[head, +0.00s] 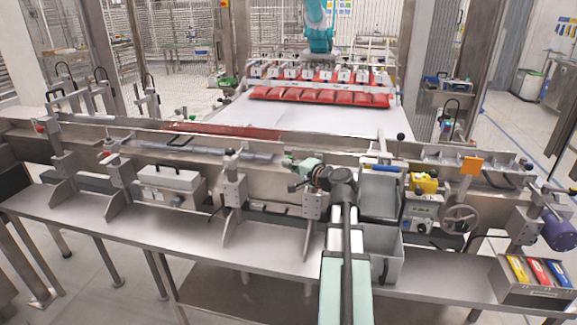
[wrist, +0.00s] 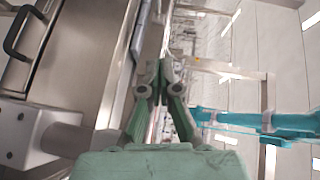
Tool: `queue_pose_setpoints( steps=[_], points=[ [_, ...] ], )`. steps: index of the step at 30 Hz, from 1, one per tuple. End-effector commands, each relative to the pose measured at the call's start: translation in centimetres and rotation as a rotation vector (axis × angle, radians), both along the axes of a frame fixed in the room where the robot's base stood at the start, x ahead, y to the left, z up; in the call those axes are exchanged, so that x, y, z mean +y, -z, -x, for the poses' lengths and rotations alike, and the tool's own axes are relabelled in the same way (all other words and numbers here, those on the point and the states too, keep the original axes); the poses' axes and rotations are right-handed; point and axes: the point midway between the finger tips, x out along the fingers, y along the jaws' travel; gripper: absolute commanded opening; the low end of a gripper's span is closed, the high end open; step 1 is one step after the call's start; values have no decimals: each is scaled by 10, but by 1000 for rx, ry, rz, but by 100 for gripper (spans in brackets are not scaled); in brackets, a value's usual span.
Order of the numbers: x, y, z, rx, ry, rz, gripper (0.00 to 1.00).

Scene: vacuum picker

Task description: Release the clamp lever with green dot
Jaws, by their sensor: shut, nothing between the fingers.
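My gripper (head: 293,176) is in front of the conveyor rail, left of the grey bin, with its pale green fingers partly hidden by my arm. In the wrist view my gripper (wrist: 158,72) has its fingertips together, with nothing held between them. Metal clamp posts stand along the rail, one with a dark knob (head: 230,153) left of my gripper and one with a red-marked end (head: 108,157) farther left. A small green spot shows on a far-side post (head: 182,111). I cannot tell which lever bears the green dot.
A grey bin (head: 384,192), a yellow-topped control box (head: 424,187) and a handwheel (head: 460,217) are to the right. A grey case (head: 172,185) stands left. Red packs (head: 318,96) hang from the picker behind. A metal block (wrist: 45,135) is close in the wrist view.

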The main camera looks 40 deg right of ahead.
Motion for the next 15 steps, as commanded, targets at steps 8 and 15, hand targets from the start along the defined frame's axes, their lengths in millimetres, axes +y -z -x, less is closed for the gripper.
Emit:
queue_pose_setpoints(
  steps=[8,15],
  points=[
    [2,0,1,0,-1,0,0],
    [23,-4,12,-1,-3,2,0]
  ],
)
